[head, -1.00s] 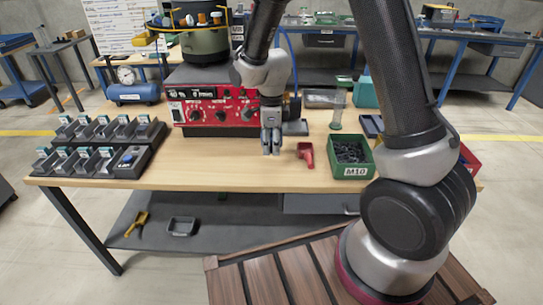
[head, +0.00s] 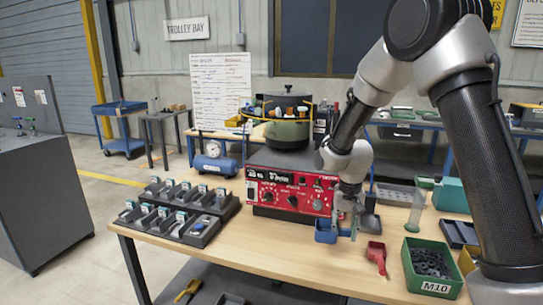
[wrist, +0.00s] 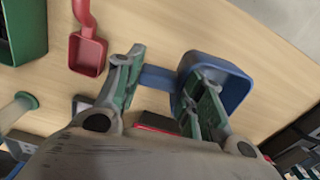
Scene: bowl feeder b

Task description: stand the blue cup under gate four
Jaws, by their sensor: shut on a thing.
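The blue cup (head: 326,231) is a square, scoop-like cup with a flat handle. In the head view it hangs at my gripper (head: 347,222), low over the wooden bench in front of the red control box. In the wrist view the cup (wrist: 238,84) is at the right finger, its handle (wrist: 158,78) reaching between the fingers of my gripper (wrist: 165,80). The gripper is shut on it. Whether the cup touches the bench is unclear. The green bowl feeder (head: 287,131) stands behind, on the red box (head: 285,190). I cannot make out gate four or any gate number.
A red scoop (head: 377,256) lies right of the gripper, beside a green M10 bin (head: 434,288) of dark parts. Black labelled trays (head: 203,228) fill the bench's left side. The front middle of the bench is clear.

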